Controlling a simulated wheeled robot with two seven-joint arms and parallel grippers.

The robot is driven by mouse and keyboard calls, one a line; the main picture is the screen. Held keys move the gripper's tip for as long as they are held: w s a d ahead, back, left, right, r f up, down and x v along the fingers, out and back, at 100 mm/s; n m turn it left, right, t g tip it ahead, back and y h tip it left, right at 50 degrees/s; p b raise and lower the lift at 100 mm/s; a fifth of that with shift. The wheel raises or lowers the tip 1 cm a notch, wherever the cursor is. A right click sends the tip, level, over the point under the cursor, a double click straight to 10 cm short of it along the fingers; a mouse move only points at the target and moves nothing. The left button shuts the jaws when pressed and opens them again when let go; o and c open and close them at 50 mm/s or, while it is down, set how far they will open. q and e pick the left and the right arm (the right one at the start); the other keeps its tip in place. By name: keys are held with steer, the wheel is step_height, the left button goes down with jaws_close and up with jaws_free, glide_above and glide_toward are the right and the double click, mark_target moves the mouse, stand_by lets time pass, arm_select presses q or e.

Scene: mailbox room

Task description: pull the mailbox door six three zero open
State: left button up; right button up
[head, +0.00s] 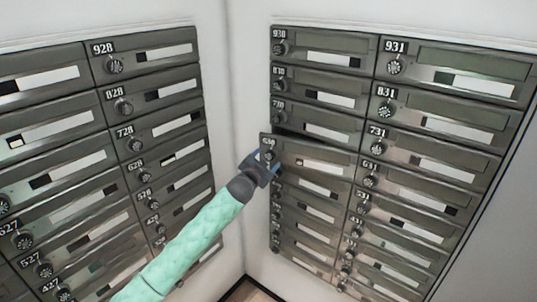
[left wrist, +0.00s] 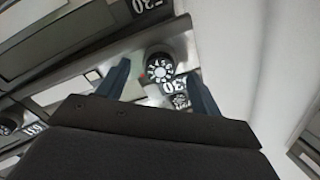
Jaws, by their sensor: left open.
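Mailbox door 630 (head: 318,162) is in the left column of the right-hand bank in the head view. It stands out from its neighbours, ajar, with a dark gap along its top edge. Its round dial knob (head: 268,155) is at its left end. My left gripper (head: 276,171) is at that end, just below the knob, and partly covers the door's lower left corner. In the left wrist view a dial knob (left wrist: 160,67) shows between the two open fingers (left wrist: 158,76); I cannot tell whether they touch it. My right gripper is not in view.
Door 730 (head: 318,119) is shut above, and door 631 (head: 430,183) is shut to the right. Another mailbox bank (head: 150,95) stands on the left wall. A bare white wall corner (head: 240,80) separates the banks, close to my left gripper.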

arm_select(q)
steer(key=shift+p+x, duration=0.3)
steer(key=shift+x, duration=0.75)
steer(key=c, duration=1.4)
